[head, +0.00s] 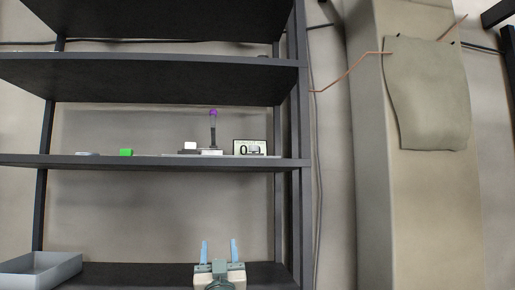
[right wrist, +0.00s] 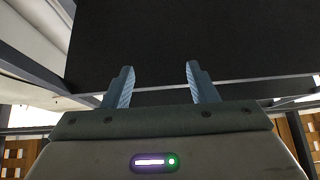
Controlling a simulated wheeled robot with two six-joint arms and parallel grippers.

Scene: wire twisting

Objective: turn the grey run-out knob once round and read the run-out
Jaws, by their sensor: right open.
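A small display (head: 242,149) stands at the right end of the middle shelf. A large 0 shows on it, but its full reading is too small to make out. Left of it is a small fixture with a dark upright post (head: 213,132) topped by a purple ball (head: 213,112). A white block (head: 190,145) is beside the post. I cannot pick out the grey run-out knob with certainty. My right gripper (head: 219,248) is open and empty, fingers upward, below the middle shelf. Its open fingers also show in the right wrist view (right wrist: 160,70). My left gripper is out of view.
A green block (head: 126,152) and a flat pale disc (head: 87,153) lie farther left on the middle shelf (head: 60,162). A grey tray (head: 40,268) is on the lower shelf at left. A dark upright (head: 299,200) bounds the right side. A grey-green cloth (head: 428,95) hangs farther right.

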